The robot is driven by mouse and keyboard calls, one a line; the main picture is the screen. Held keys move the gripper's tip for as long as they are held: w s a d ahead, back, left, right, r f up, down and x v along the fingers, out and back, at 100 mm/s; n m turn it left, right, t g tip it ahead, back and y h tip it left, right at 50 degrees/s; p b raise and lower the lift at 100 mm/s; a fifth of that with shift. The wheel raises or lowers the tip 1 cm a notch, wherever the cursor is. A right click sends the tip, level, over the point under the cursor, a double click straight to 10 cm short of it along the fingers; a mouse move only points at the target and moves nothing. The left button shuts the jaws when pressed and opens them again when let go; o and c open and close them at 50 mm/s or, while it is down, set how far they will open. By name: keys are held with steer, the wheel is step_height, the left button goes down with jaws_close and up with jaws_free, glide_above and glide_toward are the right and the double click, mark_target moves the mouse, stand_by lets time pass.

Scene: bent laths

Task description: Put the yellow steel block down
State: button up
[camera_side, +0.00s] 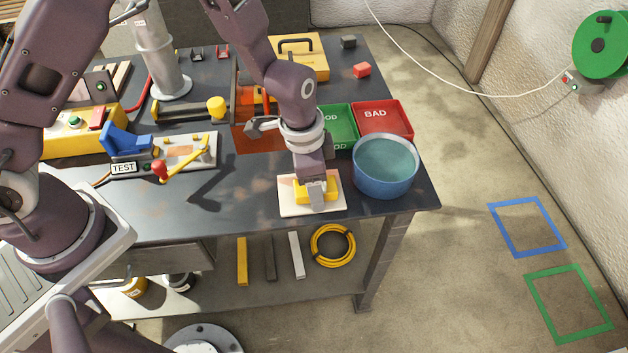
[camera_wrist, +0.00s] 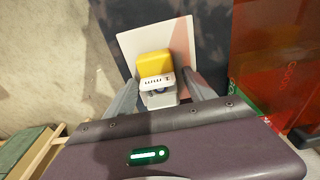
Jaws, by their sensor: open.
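The yellow steel block (camera_side: 329,196) rests on a pale square board (camera_side: 295,199) near the front edge of the dark table. It also shows in the wrist view as a yellow block (camera_wrist: 154,64) on the pale board (camera_wrist: 180,38). My gripper (camera_side: 317,192) is low over the block, pointing down. In the wrist view my gripper (camera_wrist: 160,88) has its two fingers spread, one on each side, and a light grey part between them stands against the block. Part of the block is hidden by my gripper and this grey part.
A blue tub (camera_side: 385,168) stands just right of the board. Behind it are a green tray (camera_side: 338,122) and a red tray (camera_side: 383,117) marked BAD. A transparent orange panel (camera_side: 258,137) stands behind left. The table (camera_side: 240,200) is clear left of the board.

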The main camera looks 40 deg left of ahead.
steer(key=r, duration=0.7)
steer(key=s+a+r, duration=0.1)
steer(key=r, duration=0.3)
steer(key=shift+r, duration=0.25)
steer(key=s+a+r+n+t, duration=0.1)
steer(key=s+a+r+n, duration=0.15)
steer(key=r, duration=0.35)
steer(key=s+a+r+n+t, duration=0.1)
steer(key=s+a+r, duration=0.3)
steer(key=r, duration=0.2)
steer(key=s+a+r+n+t, duration=0.1)
steer(key=s+a+r+n, duration=0.1)
steer(key=s, duration=0.4)
steer(key=s+a+r+n+t+y, duration=0.1)
steer(key=s+a+r+n, duration=0.1)
steer(key=s+a, duration=0.3)
steer(key=shift+s+a+r+n+t, duration=0.15)
steer(key=shift+s+n+t, duration=0.15)
steer(key=shift+s+n, duration=0.7)
steer(key=shift+s+m, duration=0.2)
steer(key=shift+m, duration=0.05)
